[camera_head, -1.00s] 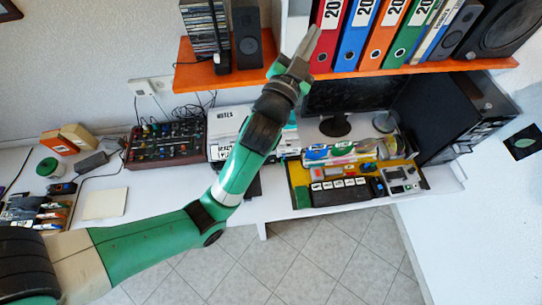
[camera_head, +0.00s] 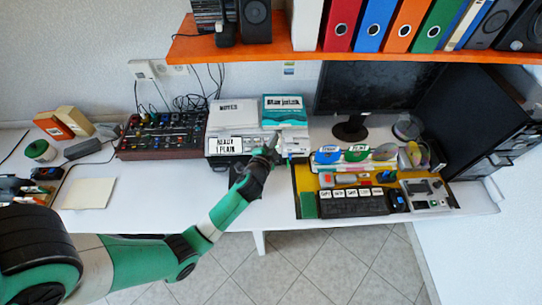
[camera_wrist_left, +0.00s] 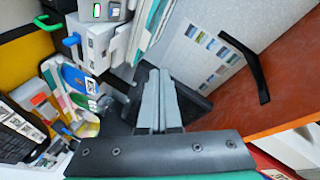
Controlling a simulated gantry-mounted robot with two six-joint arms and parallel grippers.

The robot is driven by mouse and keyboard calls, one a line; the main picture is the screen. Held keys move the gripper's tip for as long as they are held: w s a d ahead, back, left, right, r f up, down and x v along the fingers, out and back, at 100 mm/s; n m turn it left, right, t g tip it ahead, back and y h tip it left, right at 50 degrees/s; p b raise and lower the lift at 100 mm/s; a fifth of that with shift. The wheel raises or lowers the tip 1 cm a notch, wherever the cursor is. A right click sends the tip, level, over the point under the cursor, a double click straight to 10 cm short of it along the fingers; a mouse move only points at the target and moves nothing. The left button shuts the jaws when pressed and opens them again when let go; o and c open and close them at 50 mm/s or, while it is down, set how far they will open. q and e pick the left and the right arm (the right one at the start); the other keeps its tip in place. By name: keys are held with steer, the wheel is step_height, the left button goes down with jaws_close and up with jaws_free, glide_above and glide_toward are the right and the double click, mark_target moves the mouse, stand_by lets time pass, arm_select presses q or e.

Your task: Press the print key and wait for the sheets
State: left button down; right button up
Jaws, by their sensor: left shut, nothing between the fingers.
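A white printer (camera_head: 232,158) stands on the desk. Its front panel (camera_head: 228,145) reads "READY 1 PLAIN". My left gripper (camera_head: 274,139) is at the printer's right end in the head view, shut and empty; I cannot tell whether it touches the printer. In the left wrist view, its closed fingers (camera_wrist_left: 158,98) point up the picture, and a white device with a small lit green display (camera_wrist_left: 97,12) is at the top. A blue knob (camera_wrist_left: 72,40) sticks out of that device. I cannot make out which part is the print key. No sheets are seen coming out. My right gripper is not in view.
A white stack marked "NOTES" (camera_head: 228,109) and a teal pack (camera_head: 285,110) are on top of the printer. An orange shelf (camera_head: 270,48) with binders hangs above. A mixer (camera_head: 162,140) is left, and a yellow tray (camera_head: 304,179) with controls is right.

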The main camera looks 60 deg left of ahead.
arm_select(q)
steer(key=shift+g, duration=0.4)
steer(key=s+f, duration=0.1)
steer(key=a+f+b, duration=0.1)
steer(key=f, duration=0.1)
steer(key=s+f, duration=0.1)
steer(key=f, duration=0.1)
steer(key=shift+s+a+b, duration=0.3)
steer(key=shift+a+b, duration=0.05)
steer(key=shift+b, duration=0.05)
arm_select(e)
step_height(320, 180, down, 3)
arm_select(q)
steer(key=w+a+f+b, duration=0.1)
steer(key=a+f+b, duration=0.2)
steer(key=f+b, duration=0.4)
steer(key=shift+w+a+f+b, duration=0.3)
steer(key=shift+w+a, duration=0.1)
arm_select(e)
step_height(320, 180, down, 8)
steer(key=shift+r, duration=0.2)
arm_select(q)
steer(key=shift+f, duration=0.1)
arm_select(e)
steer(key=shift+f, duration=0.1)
